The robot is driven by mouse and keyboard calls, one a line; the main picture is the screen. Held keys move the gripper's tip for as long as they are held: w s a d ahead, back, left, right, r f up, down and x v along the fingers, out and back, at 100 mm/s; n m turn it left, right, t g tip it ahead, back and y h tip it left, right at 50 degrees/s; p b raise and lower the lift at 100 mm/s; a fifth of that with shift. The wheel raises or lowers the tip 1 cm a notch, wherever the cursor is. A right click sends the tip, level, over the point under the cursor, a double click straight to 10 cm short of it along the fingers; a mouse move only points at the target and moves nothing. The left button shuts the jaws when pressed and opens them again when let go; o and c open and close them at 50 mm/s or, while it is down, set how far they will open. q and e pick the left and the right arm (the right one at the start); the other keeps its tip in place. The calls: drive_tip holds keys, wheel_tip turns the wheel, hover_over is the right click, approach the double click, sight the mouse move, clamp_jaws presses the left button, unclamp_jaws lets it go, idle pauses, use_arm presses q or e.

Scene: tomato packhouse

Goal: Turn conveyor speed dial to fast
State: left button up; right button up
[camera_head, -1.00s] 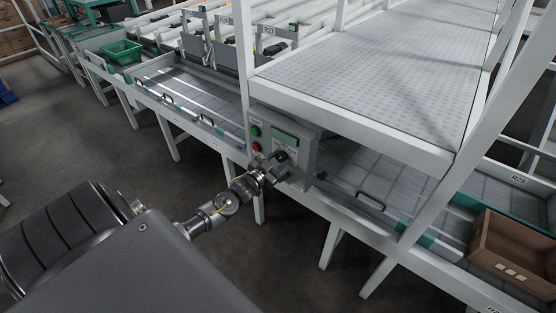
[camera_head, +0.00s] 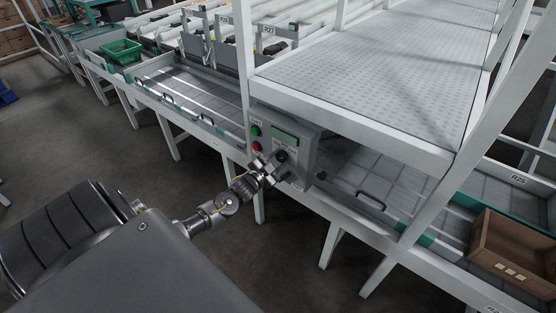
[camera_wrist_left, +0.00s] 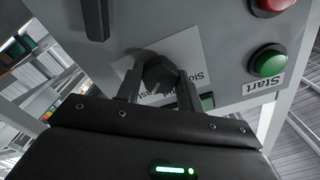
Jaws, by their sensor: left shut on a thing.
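The grey control box (camera_head: 306,145) hangs on the white conveyor frame. Its dark speed dial (camera_head: 281,156) sits low on the front face, below a small greenish display (camera_head: 285,138). In the left wrist view the black dial (camera_wrist_left: 158,71) sits on a white label plate (camera_wrist_left: 190,52) with upside-down lettering for slow and fast, partly covered. My left gripper (camera_head: 274,166) is at the dial, and in the wrist view its fingers (camera_wrist_left: 159,86) stand on either side of it, shut on it. The dial's pointer is not clear. My right gripper is out of view.
A green start button (camera_wrist_left: 268,61) and a red button (camera_wrist_left: 270,5) sit beside the dial on the same face. A white frame post (camera_head: 256,190) stands just left of the box. A brown crate (camera_head: 486,252) rests on the conveyor at the right.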

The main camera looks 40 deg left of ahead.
use_arm(q)
drive_tip(key=o, duration=1)
drive_tip(key=s, duration=1)
drive_tip(key=shift+s+b, duration=0.4)
drive_tip(key=shift+b, duration=0.05)
drive_tip(key=shift+d, duration=0.1)
